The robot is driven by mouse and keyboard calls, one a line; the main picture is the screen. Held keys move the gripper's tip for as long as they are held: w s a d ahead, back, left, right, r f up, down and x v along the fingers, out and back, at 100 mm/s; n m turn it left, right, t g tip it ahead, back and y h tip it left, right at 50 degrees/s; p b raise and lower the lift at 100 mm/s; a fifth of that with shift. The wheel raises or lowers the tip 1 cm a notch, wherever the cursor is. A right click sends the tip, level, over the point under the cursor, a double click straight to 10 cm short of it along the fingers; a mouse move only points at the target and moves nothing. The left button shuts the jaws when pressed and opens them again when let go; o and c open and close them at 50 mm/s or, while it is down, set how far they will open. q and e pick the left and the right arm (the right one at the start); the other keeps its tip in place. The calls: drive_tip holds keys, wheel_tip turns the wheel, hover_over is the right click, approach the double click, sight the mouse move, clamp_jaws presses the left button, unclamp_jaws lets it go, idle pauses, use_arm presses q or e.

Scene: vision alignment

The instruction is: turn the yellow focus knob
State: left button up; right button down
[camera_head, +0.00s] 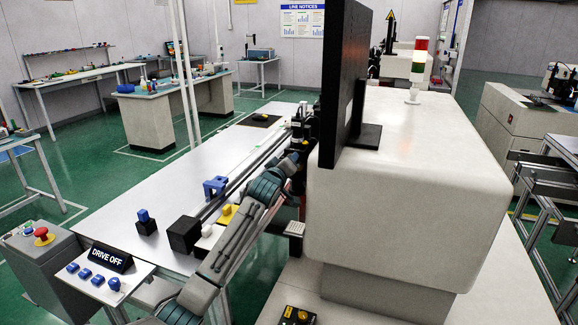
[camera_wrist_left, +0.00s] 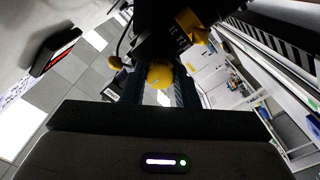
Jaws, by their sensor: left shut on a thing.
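The yellow focus knob (camera_wrist_left: 160,75) shows in the middle of the left wrist view, below a black optical unit (camera_wrist_left: 165,35). My left gripper (camera_wrist_left: 157,84) has one dark finger on each side of the knob and is shut on it. In the head view my left arm reaches up along the rail to the black camera unit (camera_head: 303,118). The knob cannot be made out there, hidden by the arm and unit. My right gripper is in neither view.
A dark monitor (camera_head: 345,75) and a large pale machine housing (camera_head: 410,190) stand right of the arm. A blue bracket (camera_head: 215,186), a yellow part (camera_head: 228,213) and a black block (camera_head: 184,234) lie along the rail. A "DRIVE OFF" sign (camera_head: 110,257) stands at the front left.

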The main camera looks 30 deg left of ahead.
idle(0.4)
use_arm(q)
drive_tip(key=o, duration=1)
drive_tip(key=shift+s, duration=0.1)
drive_tip(key=b+v, duration=0.4)
drive_tip(key=v, duration=0.6)
drive_tip(key=shift+s, duration=0.35)
